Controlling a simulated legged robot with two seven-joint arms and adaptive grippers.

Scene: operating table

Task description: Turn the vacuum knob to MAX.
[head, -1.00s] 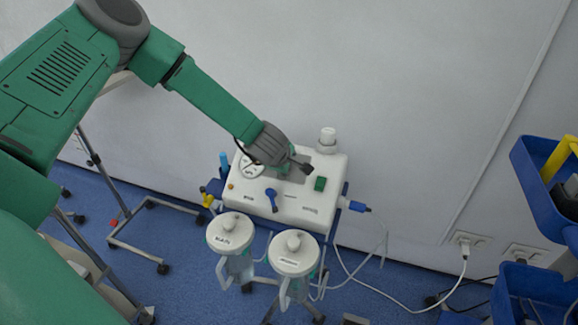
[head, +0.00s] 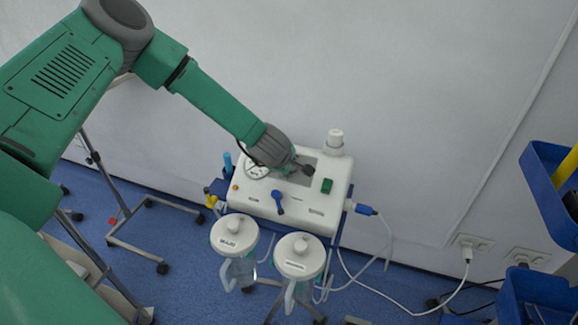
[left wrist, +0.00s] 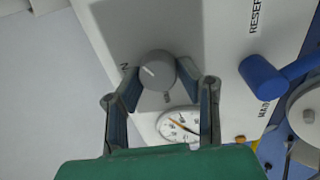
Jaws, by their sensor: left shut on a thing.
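The vacuum knob (left wrist: 158,70) is a round grey dial with a white pointer line, on the white top of the suction unit (head: 255,200). In the left wrist view it sits between the two finger pads of my left gripper (left wrist: 160,80), which is shut on it. The pointer line lies toward the upper left of that picture. In the head view my left gripper (head: 301,169) reaches down onto the unit's top and hides the knob. A round gauge (left wrist: 179,125) with a dark needle is beside the knob. My right gripper is not in view.
A blue lever (head: 278,202) and a green switch (head: 327,186) are on the unit's top. Two lidded canisters (head: 234,234) (head: 299,256) hang in front. A white cable (head: 383,303) runs to the wall socket. A blue cart (head: 548,200) stands at right.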

